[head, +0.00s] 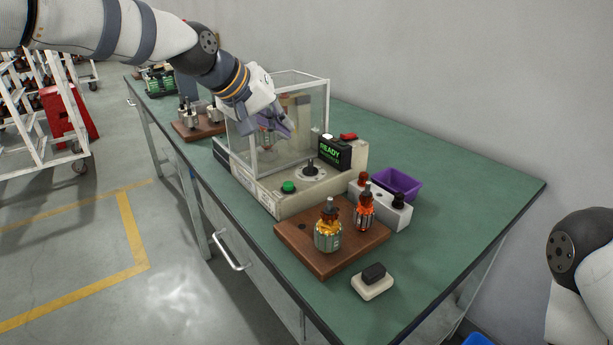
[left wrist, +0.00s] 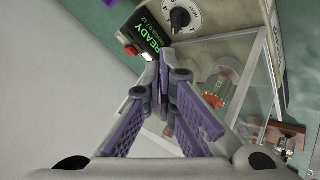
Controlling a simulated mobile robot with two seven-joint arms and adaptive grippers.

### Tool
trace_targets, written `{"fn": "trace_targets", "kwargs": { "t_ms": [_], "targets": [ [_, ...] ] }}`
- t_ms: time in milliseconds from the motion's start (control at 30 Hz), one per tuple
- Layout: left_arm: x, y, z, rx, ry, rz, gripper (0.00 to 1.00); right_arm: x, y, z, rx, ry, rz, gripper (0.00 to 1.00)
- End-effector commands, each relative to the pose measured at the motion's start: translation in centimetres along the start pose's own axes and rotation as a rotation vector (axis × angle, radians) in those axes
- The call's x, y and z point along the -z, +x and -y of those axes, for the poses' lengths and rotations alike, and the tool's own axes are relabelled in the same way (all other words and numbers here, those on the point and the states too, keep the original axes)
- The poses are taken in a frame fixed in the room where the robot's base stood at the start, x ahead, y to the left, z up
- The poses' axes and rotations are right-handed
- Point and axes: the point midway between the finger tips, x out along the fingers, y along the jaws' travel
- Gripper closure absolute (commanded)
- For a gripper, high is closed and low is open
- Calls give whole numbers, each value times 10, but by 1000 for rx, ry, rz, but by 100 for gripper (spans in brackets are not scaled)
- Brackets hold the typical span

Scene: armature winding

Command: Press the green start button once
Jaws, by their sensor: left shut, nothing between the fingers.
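The green start button (head: 289,187) sits on the front of the beige winding machine (head: 310,192), at its near left, uncovered. It does not show in the left wrist view. My left gripper (head: 284,132) is shut and empty, up by the clear guard box (head: 262,160), above and behind the button and apart from it. Its purple fingers (left wrist: 168,84) meet in the left wrist view, near the display (left wrist: 154,40), which reads READY. The dial (left wrist: 180,17) also shows there. My right gripper is out of view; only part of my right arm shows.
A wooden board (head: 322,262) with two wound armatures stands in front of the machine. A grey block (head: 395,216), a purple bin (head: 398,183) and a white-and-black item (head: 373,282) are to the right. The table's right end is clear.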

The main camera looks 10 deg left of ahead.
Motion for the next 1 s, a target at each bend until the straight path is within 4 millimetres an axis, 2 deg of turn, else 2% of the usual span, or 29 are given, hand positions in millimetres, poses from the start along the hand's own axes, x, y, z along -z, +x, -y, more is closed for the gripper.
{"fn": "trace_targets", "kwargs": {
  "t_ms": [433,800,1000],
  "targets": [
    [-2,3,2,0,-1,1,100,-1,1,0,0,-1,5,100],
    [-30,42,30,3,-2,8,100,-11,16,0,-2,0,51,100],
    [-41,56,40,1,-1,3,100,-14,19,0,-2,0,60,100]
  ]
}}
